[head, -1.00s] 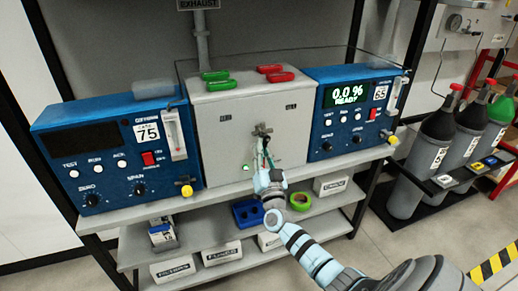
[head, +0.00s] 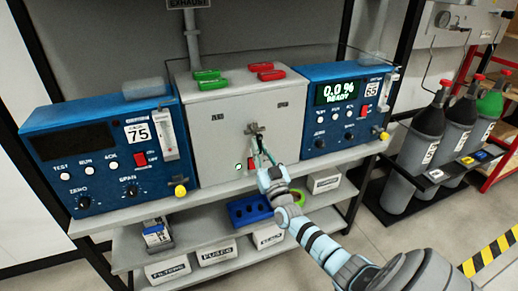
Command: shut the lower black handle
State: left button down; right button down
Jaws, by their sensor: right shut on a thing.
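The grey box (head: 222,140) stands between two blue analysers on the shelf. On its front is a dark metal fitting (head: 254,128). My right gripper (head: 262,152) is at the box front, just below this fitting, with its arm coming in from the lower right. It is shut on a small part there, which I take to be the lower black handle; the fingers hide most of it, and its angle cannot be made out. My left gripper is not in view.
The left blue analyser (head: 98,155) and right blue analyser (head: 342,108) flank the box. Red clips (head: 266,71) and green clips (head: 209,79) lie on top. A blue holder (head: 249,210) and labelled boxes sit below. Gas cylinders (head: 421,140) stand at right.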

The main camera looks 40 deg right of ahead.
jog(key=shift+r, duration=0.15)
jog(key=c, duration=1.6)
grip_release()
jog(key=v, duration=1.2)
jog(key=shift+f, duration=0.2)
